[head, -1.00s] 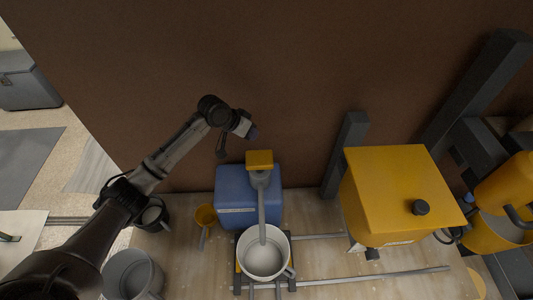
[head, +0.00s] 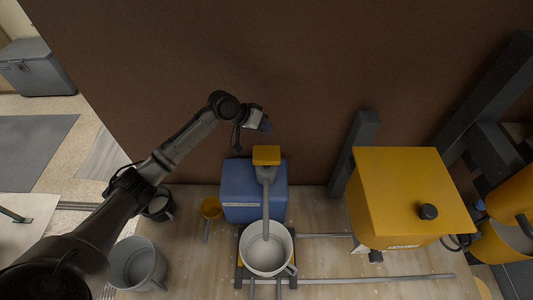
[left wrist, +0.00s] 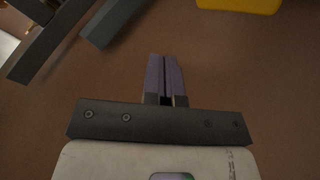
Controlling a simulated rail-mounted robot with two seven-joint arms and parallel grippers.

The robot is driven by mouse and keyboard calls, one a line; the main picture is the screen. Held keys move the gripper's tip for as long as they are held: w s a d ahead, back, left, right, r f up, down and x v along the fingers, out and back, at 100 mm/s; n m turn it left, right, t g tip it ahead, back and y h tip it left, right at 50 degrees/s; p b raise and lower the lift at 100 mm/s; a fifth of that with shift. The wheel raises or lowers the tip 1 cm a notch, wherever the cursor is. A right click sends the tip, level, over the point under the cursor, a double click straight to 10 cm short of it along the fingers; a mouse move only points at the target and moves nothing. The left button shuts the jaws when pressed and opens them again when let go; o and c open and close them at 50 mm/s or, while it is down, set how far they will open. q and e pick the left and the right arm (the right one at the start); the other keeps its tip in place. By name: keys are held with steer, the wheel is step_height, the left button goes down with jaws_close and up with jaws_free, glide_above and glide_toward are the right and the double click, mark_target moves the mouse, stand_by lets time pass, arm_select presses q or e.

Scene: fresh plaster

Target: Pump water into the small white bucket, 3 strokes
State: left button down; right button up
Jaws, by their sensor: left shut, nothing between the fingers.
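The blue water tank (head: 240,205) stands on the bench against the brown wall. Its pump has a yellow top (head: 266,155) and a grey spout pipe (head: 266,205) that reaches over the small white bucket (head: 288,262). The bucket stands in front of the tank, and its inside looks pale; I cannot tell a water level. My left gripper (head: 264,124) is shut and empty, above and apart from the yellow top. My right gripper is not in view.
A yellow box with a black knob (head: 395,195) stands right of the pump. A grey bucket (head: 135,262), a dark bucket (head: 158,207) and a small yellow cup (head: 210,208) stand to the left. Rails run along the bench (head: 340,265). Dark beams rise at the right.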

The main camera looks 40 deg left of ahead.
arm_select(q)
steer(key=b, duration=0.7)
glide_above(275, 150)
steer(key=s+a, duration=0.2)
steer(key=s, duration=0.1)
step_height(275, 150, down, 6)
steer(key=shift+w+f, duration=0.1)
steer(key=shift+f, duration=1.05)
steer(key=shift+f, duration=0.2)
steer(key=shift+f, duration=0.25)
